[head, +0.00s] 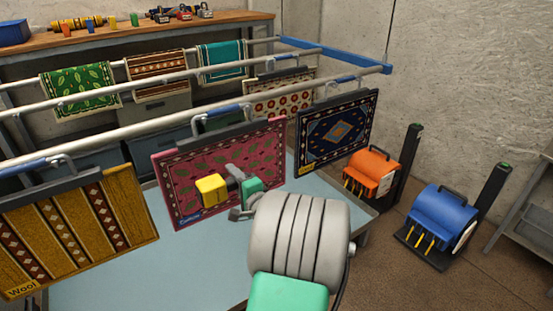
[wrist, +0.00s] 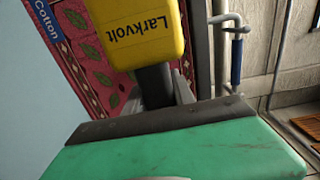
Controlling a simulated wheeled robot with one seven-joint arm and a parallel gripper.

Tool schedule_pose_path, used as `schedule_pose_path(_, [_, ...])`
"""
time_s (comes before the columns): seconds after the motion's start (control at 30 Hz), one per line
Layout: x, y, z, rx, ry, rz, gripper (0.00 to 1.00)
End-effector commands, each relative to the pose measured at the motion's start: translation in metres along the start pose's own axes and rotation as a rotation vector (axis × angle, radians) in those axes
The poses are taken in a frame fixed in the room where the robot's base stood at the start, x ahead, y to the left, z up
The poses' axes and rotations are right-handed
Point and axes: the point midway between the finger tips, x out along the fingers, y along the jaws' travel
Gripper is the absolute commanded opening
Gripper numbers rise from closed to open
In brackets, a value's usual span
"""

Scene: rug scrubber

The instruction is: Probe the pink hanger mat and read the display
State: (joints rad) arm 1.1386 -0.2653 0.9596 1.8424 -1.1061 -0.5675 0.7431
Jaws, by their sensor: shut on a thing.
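The pink mat (head: 175,172) with a dark red border and green leaf shapes hangs from a dark clip bar on the front rail. In the wrist view the mat (wrist: 92,58) is at the upper left, with a blue "Cotton" label (wrist: 46,20). My gripper (head: 234,182) is shut on a yellow meter (head: 211,190), just in front of the mat. No display face shows in either view.
A gold striped mat (head: 85,225) hangs to the left and a navy mat (head: 335,132) to the right. A light blue table (head: 120,275) lies below. Orange (head: 371,172) and blue (head: 440,217) machines stand at the right. A wooden bench (head: 130,32) is at the back.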

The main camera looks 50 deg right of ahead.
Motion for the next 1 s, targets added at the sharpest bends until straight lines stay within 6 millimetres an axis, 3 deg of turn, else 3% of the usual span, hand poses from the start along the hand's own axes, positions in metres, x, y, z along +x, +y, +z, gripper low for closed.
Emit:
schedule_pose_path(0.03, [-0.007, -0.008, -0.032, 0.002, 0.056, 0.0, 0.0])
schedule_pose_path(0.1, [-0.016, -0.014, -0.068, 0.002, 0.12, 0.0, 0.0])
schedule_pose_path(0.2, [-0.029, -0.019, -0.105, 0.002, 0.185, 0.001, 0.0])
schedule_pose_path(0.3, [-0.036, -0.021, -0.123, 0.002, 0.218, 0.001, 0.0])
schedule_pose_path(0.53, [-0.025, -0.022, -0.128, 0.003, 0.224, 0.002, 0.0])
schedule_pose_path(1.0, [0.037, -0.023, -0.127, 0.002, 0.223, 0.002, 0.0])
